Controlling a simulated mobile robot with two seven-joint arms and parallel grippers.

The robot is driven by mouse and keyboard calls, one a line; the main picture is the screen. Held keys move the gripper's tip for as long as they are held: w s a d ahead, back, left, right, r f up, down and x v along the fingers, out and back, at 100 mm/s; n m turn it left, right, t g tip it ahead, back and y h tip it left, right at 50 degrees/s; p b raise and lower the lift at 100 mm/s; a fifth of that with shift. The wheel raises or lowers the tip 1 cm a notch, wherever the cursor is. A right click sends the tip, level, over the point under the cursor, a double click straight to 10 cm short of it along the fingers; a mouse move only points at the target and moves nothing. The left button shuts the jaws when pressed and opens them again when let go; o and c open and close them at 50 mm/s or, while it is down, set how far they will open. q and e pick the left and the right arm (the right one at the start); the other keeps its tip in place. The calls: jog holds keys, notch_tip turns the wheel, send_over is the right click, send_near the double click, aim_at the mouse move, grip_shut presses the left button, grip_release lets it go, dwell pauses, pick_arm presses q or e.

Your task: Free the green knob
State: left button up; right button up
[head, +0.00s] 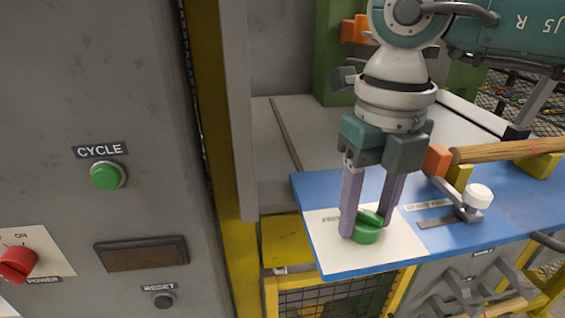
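The green knob (365,236) is a low round knob with a raised ridge. It sits on a white panel (394,249) at the left end of a blue board. My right gripper (367,228) points down over it, one purple finger on its left side and the other on its right. The fingers are apart with the knob between their tips. I cannot tell if both fingertips press on it. The fingers cover part of the knob. My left gripper is not in view.
Right of the panel on the blue board (333,265) stand a white-topped lever (479,196) and a wooden rod (500,151) on yellow supports. At left, a grey cabinet (150,60) carries a green CYCLE button (105,176), a black RESET button (163,301) and a red POWER switch (16,264).

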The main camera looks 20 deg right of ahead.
aim_at(367, 214)
jog(key=o, duration=0.5)
jog(key=shift+c, duration=0.2)
notch_tip(367, 214, up, 10)
dwell(0.6)
